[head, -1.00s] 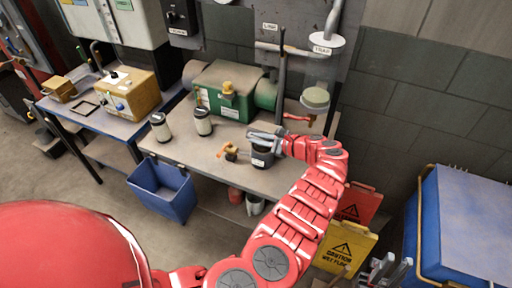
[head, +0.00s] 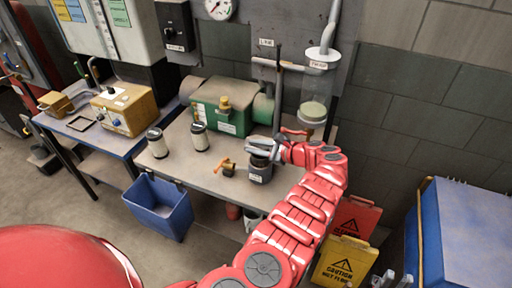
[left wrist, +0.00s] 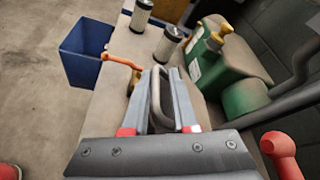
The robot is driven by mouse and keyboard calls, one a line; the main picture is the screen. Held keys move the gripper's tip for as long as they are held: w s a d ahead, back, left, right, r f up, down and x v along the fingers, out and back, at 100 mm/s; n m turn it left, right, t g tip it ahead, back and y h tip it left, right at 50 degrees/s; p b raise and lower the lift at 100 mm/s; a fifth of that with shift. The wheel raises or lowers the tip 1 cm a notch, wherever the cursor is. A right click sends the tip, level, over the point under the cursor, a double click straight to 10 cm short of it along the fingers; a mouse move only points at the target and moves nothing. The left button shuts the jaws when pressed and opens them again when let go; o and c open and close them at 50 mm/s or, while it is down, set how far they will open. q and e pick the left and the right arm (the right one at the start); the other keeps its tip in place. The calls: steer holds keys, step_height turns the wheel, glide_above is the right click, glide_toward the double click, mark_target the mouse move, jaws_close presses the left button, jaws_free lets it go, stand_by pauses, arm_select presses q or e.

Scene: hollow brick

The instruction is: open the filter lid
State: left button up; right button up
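A green housing (head: 222,106) with a yellow knob (head: 224,103) on top stands at the back of the bench; it also shows in the left wrist view (left wrist: 222,68). I cannot tell for sure which part is the filter lid. My left gripper (head: 252,148) is just over a dark labelled pot (head: 260,173) at the bench front. In the left wrist view its fingers (left wrist: 164,74) are apart, with a grey loop handle (left wrist: 156,98) between them. Whether they touch it is unclear. My right gripper (head: 392,281) is at the bottom edge, mostly cut off, its tips apart.
Two white canisters with dark tops (head: 157,143) (head: 200,137) and an orange-handled valve (head: 228,168) stand on the bench (head: 196,171). A blue bin (head: 160,207) is below. A vertical dark pole rises behind the pot. Yellow (head: 343,262) and red caution signs stand at the right.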

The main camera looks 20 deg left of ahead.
arm_select(q)
steer(key=shift+d, duration=0.1)
steer(key=b+v, duration=0.4)
steer(key=v, duration=1.3)
steer(key=shift+d, duration=0.25)
